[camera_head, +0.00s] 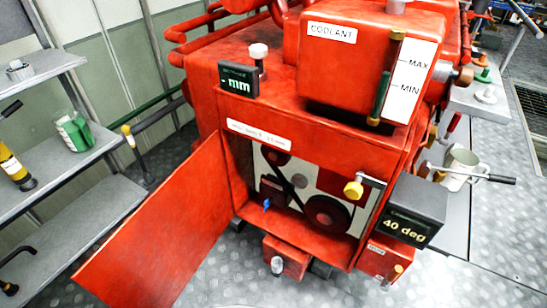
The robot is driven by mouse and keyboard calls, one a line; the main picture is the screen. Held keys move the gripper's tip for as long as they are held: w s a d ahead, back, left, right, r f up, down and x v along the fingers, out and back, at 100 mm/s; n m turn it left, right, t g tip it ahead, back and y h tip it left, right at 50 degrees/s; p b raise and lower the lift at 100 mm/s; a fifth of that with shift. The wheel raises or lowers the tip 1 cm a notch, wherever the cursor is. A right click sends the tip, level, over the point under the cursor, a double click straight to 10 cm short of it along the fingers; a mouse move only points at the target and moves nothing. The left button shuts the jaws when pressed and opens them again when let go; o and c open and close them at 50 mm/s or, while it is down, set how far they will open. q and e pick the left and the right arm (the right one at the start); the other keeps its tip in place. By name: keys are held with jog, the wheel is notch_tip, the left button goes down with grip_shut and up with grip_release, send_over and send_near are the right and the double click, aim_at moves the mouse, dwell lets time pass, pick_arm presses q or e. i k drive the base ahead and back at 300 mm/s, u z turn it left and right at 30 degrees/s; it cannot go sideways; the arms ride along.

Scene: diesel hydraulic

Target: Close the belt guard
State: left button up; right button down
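The belt guard (158,228) is a large flat red panel. It stands swung open to the left of the red machine (218,120), with its right edge at the left side of the opening. The opening shows a dark belt (287,182) and round pulleys, one a large dark pulley (326,214) at the lower right. A yellow knob (353,190) sits at the right edge of the opening. A label strip (258,133) is above it. Neither of my grippers shows in this view.
A grey shelf unit (68,163) with bottles and tools stands at the left, near the guard. A black "40 deg" display (412,212) juts out at the right of the opening. The metal floor (225,275) in front is mostly clear.

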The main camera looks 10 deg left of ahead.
aim_at(149, 259)
jog(key=k, duration=0.5)
jog(key=z, duration=0.5)
jog(key=i, duration=0.65)
jog(key=u, duration=1.6)
